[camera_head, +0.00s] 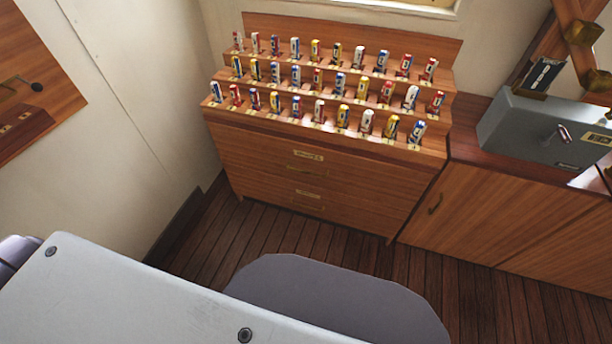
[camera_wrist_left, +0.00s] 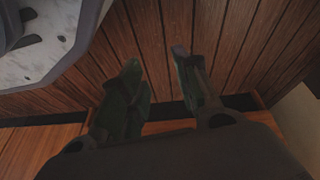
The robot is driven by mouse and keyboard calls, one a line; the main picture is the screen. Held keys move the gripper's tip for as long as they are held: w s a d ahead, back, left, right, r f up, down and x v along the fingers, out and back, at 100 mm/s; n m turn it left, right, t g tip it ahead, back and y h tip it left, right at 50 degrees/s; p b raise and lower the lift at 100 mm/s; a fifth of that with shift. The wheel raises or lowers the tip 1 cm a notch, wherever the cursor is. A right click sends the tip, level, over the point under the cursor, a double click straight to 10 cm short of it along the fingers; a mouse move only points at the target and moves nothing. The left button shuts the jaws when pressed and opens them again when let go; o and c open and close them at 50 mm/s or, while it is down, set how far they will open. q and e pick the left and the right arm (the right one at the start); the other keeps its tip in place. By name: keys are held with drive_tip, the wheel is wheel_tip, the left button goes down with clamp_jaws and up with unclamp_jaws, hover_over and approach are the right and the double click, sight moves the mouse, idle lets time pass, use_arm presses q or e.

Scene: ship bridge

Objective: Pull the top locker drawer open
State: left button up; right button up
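The wooden locker (camera_head: 230,180) stands against the back wall in the head view. Its front has two drawers, one above the other. The top drawer (camera_head: 360,182) has a brass handle (camera_head: 305,168) and a small label (camera_head: 309,156) and looks shut. The lower drawer (camera_head: 270,190) also looks shut. My left gripper (camera_wrist_left: 160,75) shows only in the left wrist view, with its two dark fingers apart and nothing between them. Wooden planks lie beyond the fingertips. My right gripper is in neither view.
Tiered racks of several rolled flags (camera_head: 320,80) top the locker. A cabinet (camera_head: 480,215) with a grey box (camera_head: 540,130) adjoins it on the right. Clear plank floor (camera_head: 300,238) lies before the locker. Wood (camera_wrist_left: 40,145) shows at the wrist view's lower left.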

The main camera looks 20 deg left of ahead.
use_arm(q)
drive_tip(key=w+d+r+n+t+b, duration=0.25)
drive_tip(key=w+r+n+b, duration=0.2)
drive_tip(key=w, duration=0.65)
drive_tip(key=w+d+r+n+t+b, duration=0.2)
drive_tip(key=w+r+n+t+b, duration=0.3)
drive_tip(key=w, duration=0.7)
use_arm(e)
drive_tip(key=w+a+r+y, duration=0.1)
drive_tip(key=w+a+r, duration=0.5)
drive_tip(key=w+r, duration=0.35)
use_arm(q)
drive_tip(key=w+r+n+t+b, duration=0.2)
drive_tip(key=w+r+n+b, duration=0.1)
drive_tip(key=r, duration=0.7)
drive_tip(key=w+a+r+n+t+b, duration=0.1)
drive_tip(key=w+r+n+t+b, duration=0.1)
drive_tip(key=w+r+n+b, duration=0.2)
drive_tip(key=w+r+b, duration=0.1)
drive_tip(key=w+r, duration=0.2)
drive_tip(key=r, duration=0.3)
drive_tip(key=shift+w+a, duration=0.3)
drive_tip(key=shift+w, duration=0.1)
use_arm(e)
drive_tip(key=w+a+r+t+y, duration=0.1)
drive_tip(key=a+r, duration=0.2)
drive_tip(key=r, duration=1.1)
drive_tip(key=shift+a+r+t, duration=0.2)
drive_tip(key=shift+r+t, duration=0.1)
